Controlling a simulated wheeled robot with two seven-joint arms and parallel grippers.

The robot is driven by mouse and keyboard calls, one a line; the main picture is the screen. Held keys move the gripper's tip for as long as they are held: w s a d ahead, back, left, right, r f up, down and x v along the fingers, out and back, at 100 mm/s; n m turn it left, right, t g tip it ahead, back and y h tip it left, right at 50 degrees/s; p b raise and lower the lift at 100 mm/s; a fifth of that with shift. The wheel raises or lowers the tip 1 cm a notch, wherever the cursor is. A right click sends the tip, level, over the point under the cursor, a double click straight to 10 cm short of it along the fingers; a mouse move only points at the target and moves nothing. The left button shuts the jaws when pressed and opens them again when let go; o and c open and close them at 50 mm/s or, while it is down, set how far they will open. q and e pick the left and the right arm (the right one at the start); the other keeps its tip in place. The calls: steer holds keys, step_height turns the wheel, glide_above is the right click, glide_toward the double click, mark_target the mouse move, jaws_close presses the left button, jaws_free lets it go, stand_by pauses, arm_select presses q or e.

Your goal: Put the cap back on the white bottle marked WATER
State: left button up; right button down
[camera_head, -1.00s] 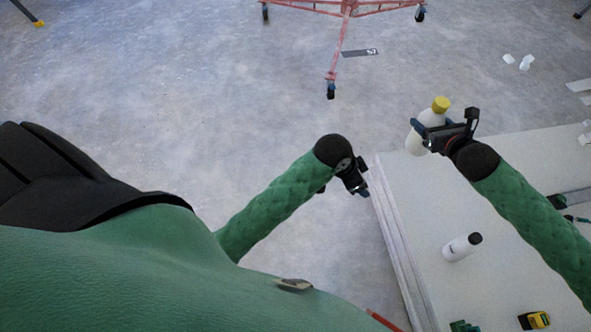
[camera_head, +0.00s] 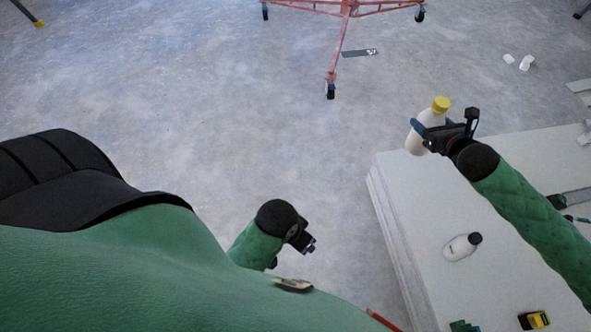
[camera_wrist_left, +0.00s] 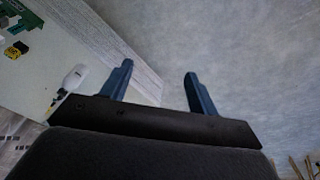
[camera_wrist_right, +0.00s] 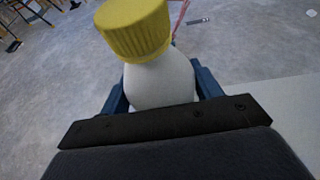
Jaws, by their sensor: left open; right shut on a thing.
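A white bottle (camera_head: 429,118) with a yellow cap (camera_head: 440,104) is held upright by my right gripper (camera_head: 437,128), near the far left corner of the panel stack. In the right wrist view the yellow cap (camera_wrist_right: 134,26) sits on top of the bottle (camera_wrist_right: 160,82), between the blue fingers. No WATER marking is readable on it. My left gripper (camera_head: 308,246) is open and empty, over the floor left of the stack; its spread fingers show in the left wrist view (camera_wrist_left: 159,76). A second white bottle (camera_head: 459,248) with a dark cap (camera_head: 475,239) is on the stack; its label is unreadable.
The pale panel stack (camera_head: 420,215) fills the right side. A yellow and black tool (camera_head: 534,320) and a green item (camera_head: 464,326) lie near its front. A red wheeled frame (camera_head: 345,15) stands on the floor beyond. Open floor lies left of the stack.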

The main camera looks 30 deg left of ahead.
arm_select(q)
steer(key=shift+s+a, duration=0.25)
steer(key=shift+s, duration=0.3)
